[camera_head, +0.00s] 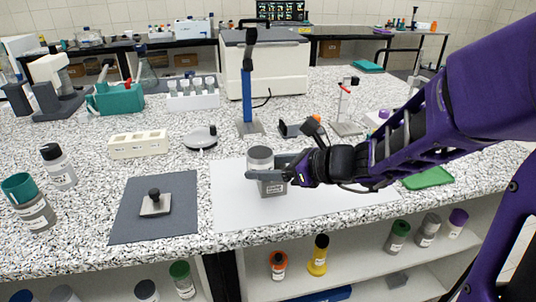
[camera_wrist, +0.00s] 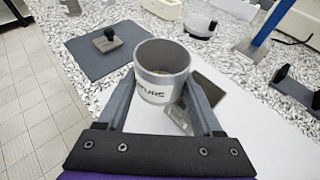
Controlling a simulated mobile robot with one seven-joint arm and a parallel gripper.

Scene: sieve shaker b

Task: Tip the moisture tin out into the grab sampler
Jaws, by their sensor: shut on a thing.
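The moisture tin (camera_wrist: 162,72) is a grey open-topped cylinder with dark lettering, of which "TURE" can be read. In the head view the tin (camera_head: 260,158) stands roughly upright in my gripper (camera_head: 268,175), above the white sheet. In the wrist view my gripper (camera_wrist: 163,105) is shut on it, one finger on each side. Something brownish shows inside the tin. A grey labelled box-like vessel, which looks like the grab sampler (camera_head: 271,189), is on the white sheet just below the tin. In the wrist view the grab sampler (camera_wrist: 208,88) is partly hidden by the tin and right finger.
The white sheet (camera_head: 232,214) lies at the counter's front. Left of it is a dark mat (camera_head: 128,225) with a knobbed block (camera_head: 155,204). A blue post (camera_head: 247,98) on a base stands behind. A green tray (camera_head: 428,178) lies to the right, beyond my arm.

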